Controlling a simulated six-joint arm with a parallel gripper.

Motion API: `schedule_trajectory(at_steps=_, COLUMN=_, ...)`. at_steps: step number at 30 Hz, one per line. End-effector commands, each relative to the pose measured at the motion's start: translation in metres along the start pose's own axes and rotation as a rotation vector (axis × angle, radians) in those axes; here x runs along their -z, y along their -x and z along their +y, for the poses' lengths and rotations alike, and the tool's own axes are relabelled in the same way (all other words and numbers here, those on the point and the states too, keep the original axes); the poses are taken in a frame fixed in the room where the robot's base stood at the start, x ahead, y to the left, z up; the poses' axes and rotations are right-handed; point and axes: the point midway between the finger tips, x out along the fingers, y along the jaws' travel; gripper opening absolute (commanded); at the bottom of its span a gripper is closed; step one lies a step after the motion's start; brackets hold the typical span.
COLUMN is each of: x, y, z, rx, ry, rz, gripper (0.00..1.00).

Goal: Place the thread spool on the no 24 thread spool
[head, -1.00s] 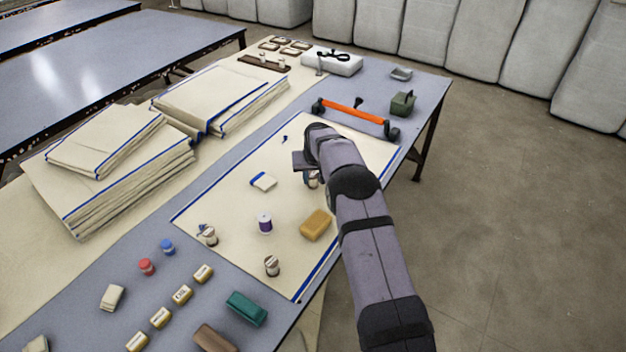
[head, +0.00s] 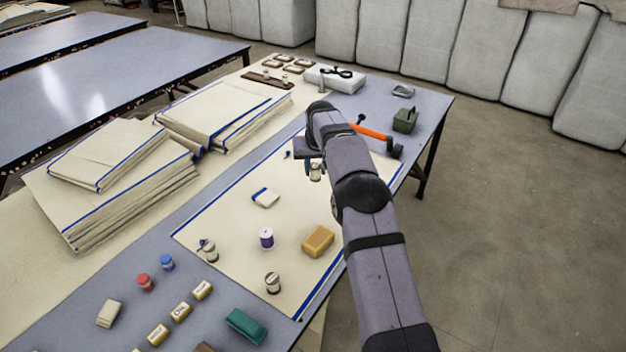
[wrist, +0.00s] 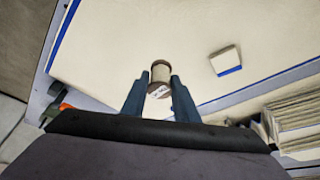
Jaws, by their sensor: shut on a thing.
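My gripper (wrist: 159,84) is shut on a thread spool (wrist: 161,73) with brown ends and pale thread, seen between its two fingers in the wrist view. In the head view the held spool (head: 315,172) shows under my wrist, over the far part of the cream cloth. Similar spools stand on the cloth nearer the camera: one at the left (head: 209,252) with a blue bit beside it, and one near the front corner (head: 272,284). A white-and-purple spool (head: 266,239) stands between them. I cannot read a number 24 on any of them.
A tan block (head: 318,241) and a blue-edged white piece (head: 265,198) lie on the cloth (head: 228,222). Red (head: 145,283) and blue (head: 167,263) spools and labelled blocks stand at the front left. An orange-handled tool (head: 373,133) lies behind my arm.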

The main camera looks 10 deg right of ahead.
Motion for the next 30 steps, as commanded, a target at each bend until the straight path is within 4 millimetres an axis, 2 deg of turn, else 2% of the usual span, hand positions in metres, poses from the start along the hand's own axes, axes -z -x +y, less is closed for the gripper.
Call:
schedule_trajectory(at_steps=8, x=-0.005, y=0.006, z=-0.007, rx=0.020, ry=0.046, rz=0.000, gripper=0.06)
schedule_trajectory(at_steps=14, x=-0.021, y=0.020, z=-0.026, rx=0.076, ry=0.180, rz=0.000, gripper=0.06)
schedule_trajectory(at_steps=23, x=-0.073, y=0.059, z=-0.070, rx=0.226, ry=0.541, rz=0.001, gripper=0.06)
schedule_trajectory(at_steps=30, x=-0.132, y=0.099, z=-0.103, rx=0.357, ry=0.855, rz=0.001, gripper=0.06)
